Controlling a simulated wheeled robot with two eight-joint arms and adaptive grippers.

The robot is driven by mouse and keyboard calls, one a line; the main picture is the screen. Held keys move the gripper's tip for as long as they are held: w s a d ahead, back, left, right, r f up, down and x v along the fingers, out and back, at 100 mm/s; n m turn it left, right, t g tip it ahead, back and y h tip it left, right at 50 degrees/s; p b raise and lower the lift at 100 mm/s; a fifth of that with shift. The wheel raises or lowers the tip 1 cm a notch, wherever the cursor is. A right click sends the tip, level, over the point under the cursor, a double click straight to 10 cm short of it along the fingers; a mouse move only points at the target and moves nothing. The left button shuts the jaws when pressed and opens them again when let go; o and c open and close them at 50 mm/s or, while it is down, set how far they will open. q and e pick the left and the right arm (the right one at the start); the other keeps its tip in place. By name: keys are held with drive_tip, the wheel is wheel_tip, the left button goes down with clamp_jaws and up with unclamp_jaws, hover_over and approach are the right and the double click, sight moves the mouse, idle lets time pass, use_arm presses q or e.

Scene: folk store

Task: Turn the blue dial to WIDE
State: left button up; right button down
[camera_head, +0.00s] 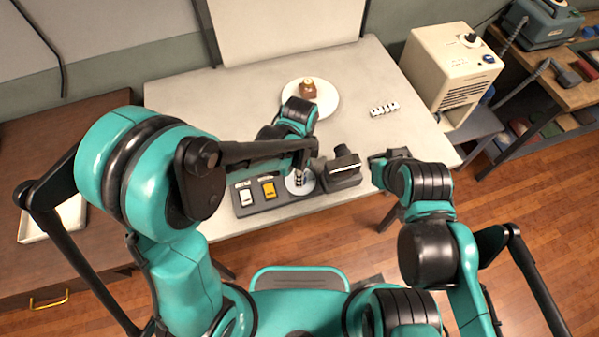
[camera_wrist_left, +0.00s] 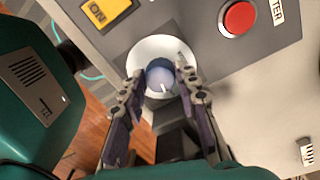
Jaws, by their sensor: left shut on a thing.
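The blue dial (camera_wrist_left: 158,76) sits on a round white plate (camera_wrist_left: 150,48) on a grey control panel. A pale pointer mark shows on the dial, toward the bottom of the left wrist view. My left gripper (camera_wrist_left: 160,84) has one finger on each side of the dial and is shut on it. In the head view my left gripper (camera_head: 300,178) is over the white plate (camera_head: 291,187) and hides the dial. No WIDE marking is readable. My right gripper (camera_head: 380,172) is to the right of the panel, apart from the dial; its jaw opening is unclear.
The panel (camera_head: 285,201) also has a white switch (camera_head: 246,197), a yellow switch (camera_head: 269,189) and a red button (camera_wrist_left: 238,18) close to the dial. A dark block (camera_head: 342,172) stands right of the dial. A plate (camera_head: 327,98) with a brown item (camera_head: 308,90) is farther back.

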use_arm(q)
drive_tip(key=shift+n, duration=0.3)
drive_tip(key=n, duration=0.3)
drive_tip(key=shift+n+b, duration=0.4)
drive_tip(key=n, duration=0.5)
drive_tip(key=shift+s+b, duration=0.1)
drive_tip(key=shift+b, duration=0.2)
drive_tip(key=n, duration=0.5)
drive_tip(key=shift+n+h, duration=0.3)
drive_tip(key=shift+n, duration=0.1)
drive_tip(key=n, duration=0.4)
drive_tip(key=shift+s+t+b, duration=0.1)
drive_tip(key=shift+t+b, duration=0.2)
drive_tip(key=shift+b, duration=0.05)
drive_tip(key=shift+n, duration=0.4)
drive_tip(key=o, duration=1.2)
drive_tip(key=shift+c, duration=0.2)
